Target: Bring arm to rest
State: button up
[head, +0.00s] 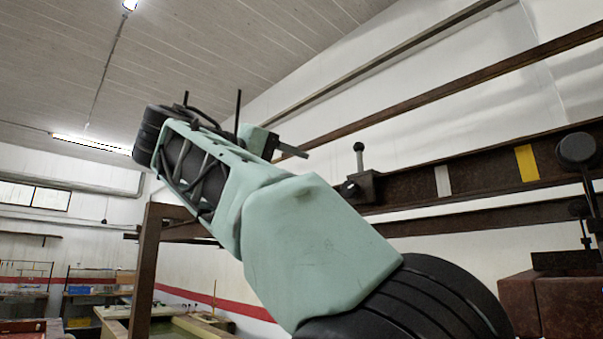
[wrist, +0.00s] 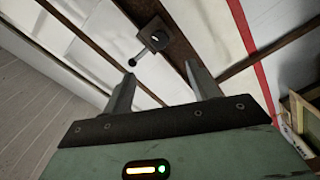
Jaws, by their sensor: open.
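My arm crosses the middle of the head view, its pale green links rising up and to the left. My gripper (head: 287,145) is partly hidden behind the arm there, with a finger pointing right toward the rail. In the wrist view my gripper (wrist: 162,82) shows two grey fingers spread apart with nothing between them. A small block with a ball-topped lever (head: 360,185) sits on the brown rail (head: 480,170). In the wrist view the lever block (wrist: 154,36) appears beyond the fingertips, apart from them.
The rail carries a white mark (head: 442,181) and a yellow mark (head: 526,163). A black round knob (head: 577,150) stands at the right. A rusty post (head: 145,270) stands at left. Benches with bins (head: 95,290) are farther back. The space above the arm looks clear.

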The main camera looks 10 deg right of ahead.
jog(key=shift+a, duration=0.1)
dwell(0.5)
jog(key=w+d+f+n+g+y, duration=0.1)
jog(key=w+d+f+n+y, duration=0.15)
jog(key=w+f, duration=0.35)
jog(key=w+d+f+n+y, duration=0.2)
jog(key=w+d+f+y, duration=0.1)
jog(key=f, duration=0.4)
notch_tip(320, 180, down, 13)
jog(key=s+n+g+y, duration=0.1)
jog(key=n+g+y, duration=0.1)
jog(key=y, duration=0.2)
jog(key=s+a+f+n+g+y+b, duration=0.15)
jog(key=s+f+g+y, duration=0.35)
jog(key=s+f, duration=1.2)
jog(key=s+d+f+g, duration=0.1)
jog(key=s+d+f, duration=0.1)
jog(key=s+f, duration=0.3)
jog(key=s+d+f+m+g+y, duration=0.1)
jog(key=s+f, duration=0.5)
jog(key=s, duration=0.8)
jog(key=shift+s+d+f, duration=0.3)
jog(key=shift+d, duration=0.1)
